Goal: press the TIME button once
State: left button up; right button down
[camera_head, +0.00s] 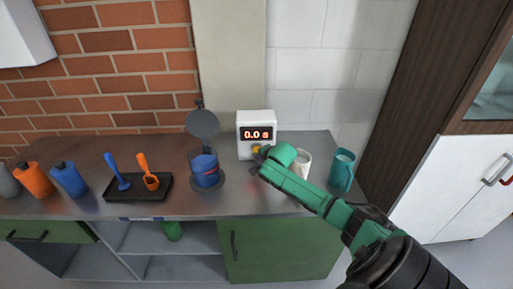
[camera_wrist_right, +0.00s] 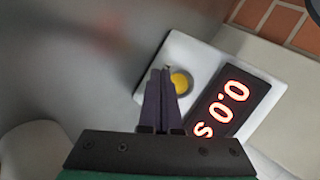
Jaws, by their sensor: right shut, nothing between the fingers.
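A white timer box (camera_head: 256,117) stands on the counter against the wall, and its display reads 0.0 s. It also shows in the right wrist view (camera_wrist_right: 188,48), tilted in the picture. A round yellow button (camera_wrist_right: 181,82) sits on its front below the display, partly hidden by my gripper in the head view (camera_head: 256,149). My right gripper (camera_wrist_right: 160,75) is shut and empty, with its fingertips right beside the button in the picture. I cannot tell whether they touch the box. In the head view, the right gripper (camera_head: 261,154) is at the timer's lower front. My left gripper is not in view.
A white cup (camera_head: 303,163) and a teal mug (camera_head: 342,170) stand right of the timer. A blue container with a raised dark lid (camera_head: 206,170) stands left of it. Further left are a black tray (camera_head: 138,194) with two scoops and several bottles (camera_head: 69,180).

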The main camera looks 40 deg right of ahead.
jog(key=shift+s+a+r+p, duration=0.2)
jog(key=shift+s+a+p, duration=0.75)
jog(key=shift+s+p, duration=0.3)
jog(key=shift+f, duration=0.15)
